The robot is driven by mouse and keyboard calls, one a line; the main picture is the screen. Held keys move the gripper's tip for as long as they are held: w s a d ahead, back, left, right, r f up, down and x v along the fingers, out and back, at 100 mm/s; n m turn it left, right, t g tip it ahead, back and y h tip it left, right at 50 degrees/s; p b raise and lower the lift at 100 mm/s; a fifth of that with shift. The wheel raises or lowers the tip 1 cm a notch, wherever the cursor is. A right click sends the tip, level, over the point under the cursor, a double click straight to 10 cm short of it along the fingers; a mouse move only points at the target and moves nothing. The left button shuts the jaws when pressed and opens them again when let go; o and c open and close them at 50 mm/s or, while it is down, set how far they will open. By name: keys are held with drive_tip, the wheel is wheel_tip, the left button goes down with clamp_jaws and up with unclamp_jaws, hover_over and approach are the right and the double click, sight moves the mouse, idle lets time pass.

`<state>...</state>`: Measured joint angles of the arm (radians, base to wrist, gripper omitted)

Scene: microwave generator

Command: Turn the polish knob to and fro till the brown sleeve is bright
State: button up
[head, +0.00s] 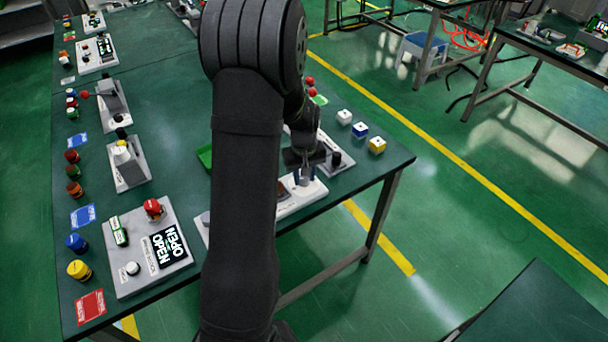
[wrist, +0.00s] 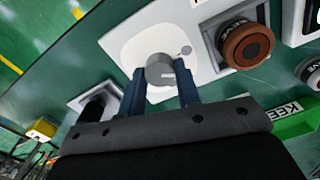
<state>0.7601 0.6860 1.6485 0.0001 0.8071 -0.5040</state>
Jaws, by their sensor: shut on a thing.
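In the wrist view, a grey round knob (wrist: 160,72) with a pale mark stands on a white panel (wrist: 125,42). My gripper (wrist: 160,88) is shut on this knob, one blue finger on each side. A brown sleeve (wrist: 244,46) with a dark centre sits in a grey square holder to the right of the knob. In the head view, my gripper (head: 305,172) is over the white panel (head: 304,196) near the table's right edge. My arm hides most of the sleeve and the rest of that panel there.
A black knob on a grey base (wrist: 93,110) stands close to the left finger. A green tray (wrist: 296,122) lies to the right. White, blue and yellow blocks (head: 377,145) sit near the table's edge. A box with an OPEN display (head: 167,246) stands at left.

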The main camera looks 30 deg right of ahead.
sight(304, 178)
idle(0.5)
drive_tip(key=o, duration=1)
drive_tip(key=shift+c, duration=0.2)
wheel_tip(304, 178, up, 17)
drive_tip(key=shift+r, duration=0.2)
